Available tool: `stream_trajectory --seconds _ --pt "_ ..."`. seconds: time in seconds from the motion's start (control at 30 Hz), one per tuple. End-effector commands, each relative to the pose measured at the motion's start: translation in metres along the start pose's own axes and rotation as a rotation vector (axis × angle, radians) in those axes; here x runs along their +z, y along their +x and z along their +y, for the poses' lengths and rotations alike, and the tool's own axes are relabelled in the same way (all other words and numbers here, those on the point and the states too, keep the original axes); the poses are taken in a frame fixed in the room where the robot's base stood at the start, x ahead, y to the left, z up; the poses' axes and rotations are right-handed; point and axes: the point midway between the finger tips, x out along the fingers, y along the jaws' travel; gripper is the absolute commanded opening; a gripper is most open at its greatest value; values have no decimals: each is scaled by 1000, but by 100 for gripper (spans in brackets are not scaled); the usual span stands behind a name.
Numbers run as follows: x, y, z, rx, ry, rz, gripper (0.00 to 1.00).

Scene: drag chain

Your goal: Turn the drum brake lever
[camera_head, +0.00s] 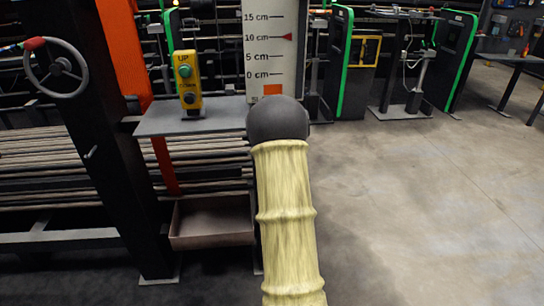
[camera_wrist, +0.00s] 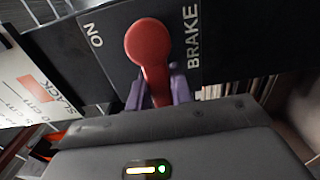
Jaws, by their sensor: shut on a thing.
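The red drum brake lever (camera_wrist: 149,43), with a round knob end, shows in the wrist view in front of a dark plate (camera_wrist: 113,57). The plate reads "ON" to the left of the knob and "BRAKE" to the right. My gripper (camera_wrist: 158,88) is shut on the lever's stem just below the knob, one purple finger on each side. The lower stem is hidden by my gripper body. In the head view my yellow-sleeved arm reaches forward, and the lever and gripper are hidden behind its dark end.
A white centimetre scale (camera_head: 258,40) with a red pointer near 10 cm stands behind my arm. To its left are a yellow button box (camera_head: 187,86) on a grey shelf (camera_head: 160,123), a handwheel (camera_head: 55,68) and a dark post. Open floor (camera_head: 430,190) lies to the right.

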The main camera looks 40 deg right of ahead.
Motion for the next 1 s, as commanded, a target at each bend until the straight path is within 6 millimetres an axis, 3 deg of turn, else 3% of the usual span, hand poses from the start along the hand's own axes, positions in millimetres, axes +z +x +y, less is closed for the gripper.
stream_trajectory --seconds 0.03,0.07,0.17,0.57,0.77,1.0 --pt "0 0 -1 -4 -3 1 0" --pt "0 0 -1 -4 -3 1 24" --pt "0 0 -1 -3 -2 1 43" --pt "0 -4 -2 -2 -1 1 44" --pt "0 -27 -3 -2 -1 1 44" --pt "-1 -70 -4 -1 0 1 44"
